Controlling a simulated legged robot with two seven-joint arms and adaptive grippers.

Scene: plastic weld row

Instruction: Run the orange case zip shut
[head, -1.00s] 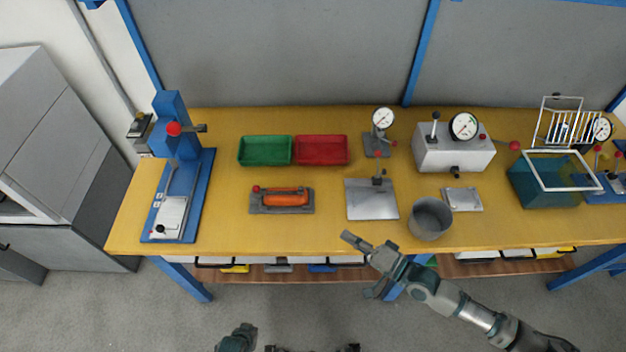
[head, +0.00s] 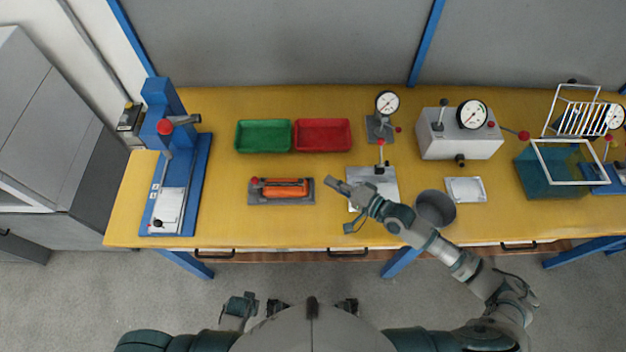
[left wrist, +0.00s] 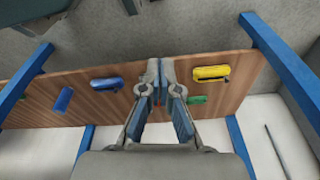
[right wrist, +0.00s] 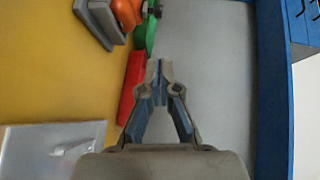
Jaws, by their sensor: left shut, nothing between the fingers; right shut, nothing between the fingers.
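The orange case (head: 286,187) lies on a grey base (head: 310,199) with a red knob (head: 255,181) at its left end, near the bench's middle. Its zip is too small to make out. In the right wrist view, part of the orange case (right wrist: 126,12) shows at the top. My right gripper (head: 332,184) is shut and empty, over the bench just right of the base; the two look apart. My left gripper (head: 240,304) is low in front of the bench, far from the case. In the left wrist view its fingers (left wrist: 160,68) are shut and empty.
A green tray (head: 263,136) and a red tray (head: 322,135) stand behind the case. A blue press (head: 199,180) is at the left. A metal plate (head: 384,180) and a grey pot (head: 435,208) are near my right arm. The yellow bench between press and case is clear.

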